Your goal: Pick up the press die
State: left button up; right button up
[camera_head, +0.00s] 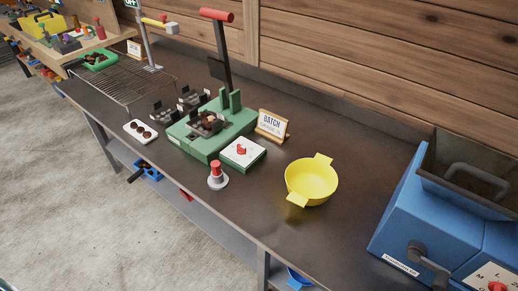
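I cannot tell for certain which thing is the press die. Dark blocks stand around the green press (202,146): one dark block (207,124) lies on the press bed with brown lumps in it, and others (163,111) stand behind and to its left. A small red-knobbed piece with a round grey base (216,181) stands upright on the bench in front of the press. The press has a tall black lever with a red handle (216,15). Neither of my grippers is in view.
On the dark bench (345,215) are a yellow two-handled bowl (311,180), a white-topped box with a red knob (243,152), a sign (272,125), a white tray (140,132) and a wire rack (118,80). A blue machine (430,215) stands at right. Bench right of the bowl is clear.

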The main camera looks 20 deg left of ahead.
aim_at(205, 124)
jog(key=i+j, duration=0.1)
jog(key=j, duration=0.3)
jog(key=i+j, duration=0.1)
jog(key=j, duration=0.3)
jog(key=i+j+z, duration=0.1)
jog(key=j, duration=0.3)
